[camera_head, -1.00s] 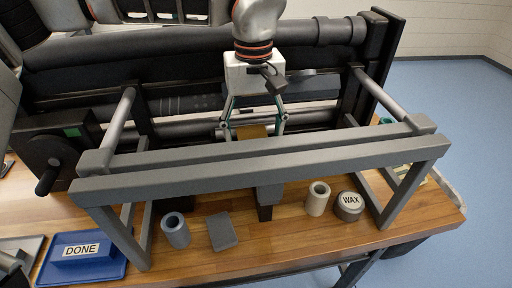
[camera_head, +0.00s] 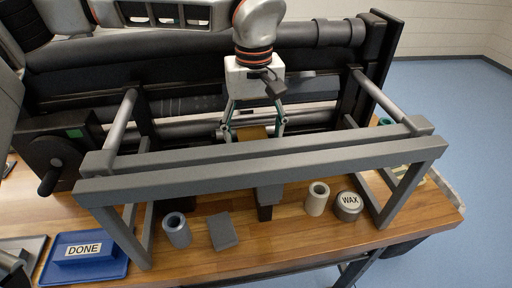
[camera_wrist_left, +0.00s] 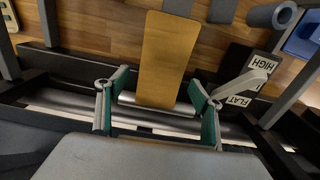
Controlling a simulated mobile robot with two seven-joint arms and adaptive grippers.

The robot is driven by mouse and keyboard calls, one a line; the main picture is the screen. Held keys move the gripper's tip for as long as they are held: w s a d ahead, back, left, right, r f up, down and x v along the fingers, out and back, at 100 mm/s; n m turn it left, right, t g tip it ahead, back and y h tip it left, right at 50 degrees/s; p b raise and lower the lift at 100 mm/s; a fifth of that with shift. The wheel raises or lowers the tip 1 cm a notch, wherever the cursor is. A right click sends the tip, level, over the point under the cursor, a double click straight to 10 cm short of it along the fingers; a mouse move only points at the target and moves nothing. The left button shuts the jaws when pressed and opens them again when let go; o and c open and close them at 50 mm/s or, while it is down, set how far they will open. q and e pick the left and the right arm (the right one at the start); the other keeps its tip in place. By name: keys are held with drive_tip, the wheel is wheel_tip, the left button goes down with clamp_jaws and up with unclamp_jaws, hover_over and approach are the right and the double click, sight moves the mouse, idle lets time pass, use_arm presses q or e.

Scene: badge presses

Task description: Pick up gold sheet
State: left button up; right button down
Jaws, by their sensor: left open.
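The gold sheet (camera_wrist_left: 165,55) is a flat, tan-gold strip in the left wrist view, running from the roller towards the wooden table. In the head view only a short piece of the gold sheet (camera_head: 251,132) shows above the grey front rail, which hides the part below. My left gripper (camera_head: 253,130) hangs over the press behind that rail, fingers pointing down. In the left wrist view my left gripper (camera_wrist_left: 160,92) is open, with one finger on each side of the sheet's near end. I cannot tell whether the fingers touch the sheet.
The grey rail frame (camera_head: 270,165) stands just in front of my left gripper. On the table are a WAX tin (camera_head: 348,207), a beige ring (camera_head: 317,198), a blue-grey cylinder (camera_head: 176,230), a dark block (camera_head: 223,231) and a blue DONE tray (camera_head: 112,268). A lever with FLAT and HIGH labels (camera_wrist_left: 250,85) sits beside the sheet.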

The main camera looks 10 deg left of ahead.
use_arm(q)
drive_tip(key=c, duration=1.2)
